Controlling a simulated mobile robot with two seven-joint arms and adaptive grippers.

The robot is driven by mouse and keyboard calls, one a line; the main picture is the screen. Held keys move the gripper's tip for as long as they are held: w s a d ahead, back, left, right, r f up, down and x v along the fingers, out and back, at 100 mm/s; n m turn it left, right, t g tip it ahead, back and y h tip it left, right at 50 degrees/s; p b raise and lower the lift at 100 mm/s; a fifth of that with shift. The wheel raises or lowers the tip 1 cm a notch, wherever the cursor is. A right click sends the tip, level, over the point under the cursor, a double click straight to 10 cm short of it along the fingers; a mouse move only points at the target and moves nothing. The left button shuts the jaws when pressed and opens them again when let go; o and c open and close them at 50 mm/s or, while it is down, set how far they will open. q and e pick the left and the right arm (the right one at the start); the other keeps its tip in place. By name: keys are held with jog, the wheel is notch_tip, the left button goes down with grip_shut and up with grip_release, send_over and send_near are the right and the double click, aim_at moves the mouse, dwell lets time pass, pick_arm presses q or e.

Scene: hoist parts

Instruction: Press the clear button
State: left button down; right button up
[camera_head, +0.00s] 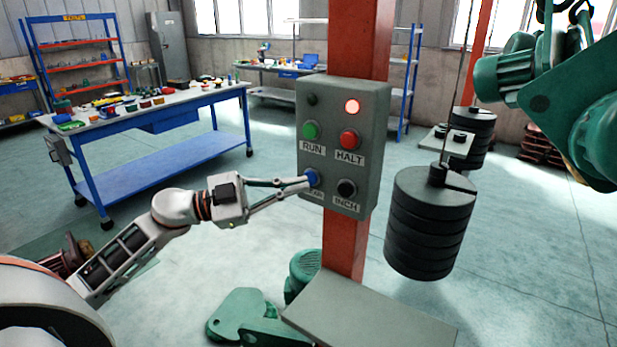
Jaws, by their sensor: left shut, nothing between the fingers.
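A grey control box (343,190) is fixed to a red-orange post. It carries a green button (310,131) labelled RUN, a red button (350,139) labelled HALT, a black button (346,188) labelled INCH and a blue button (313,177) at the lower left. The blue button's label is partly hidden by my gripper. A red lamp (352,106) at the upper right is lit; the dark lamp (312,99) beside it is unlit. My left gripper (306,182) is shut and empty, its fingertips at the blue button, seemingly touching it. My right gripper is out of view.
A stack of black weights (429,225) hangs right of the box, with another stack (472,137) behind. Green machinery (570,95) fills the upper right. A grey plate (370,312) lies at the post's foot. A blue workbench (150,110) stands at the back left.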

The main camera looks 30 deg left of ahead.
pick_arm(q)
jog(key=shift+w+p, duration=0.3)
jog(key=shift+w, duration=0.25)
dwell(0.7)
jog(key=shift+s, duration=0.1)
dwell(0.3)
jog(key=shift+s+p, duration=0.35)
jog(key=shift+s, duration=0.4)
jog(key=s, duration=0.5)
jog(key=shift+a, duration=0.25)
dwell(0.6)
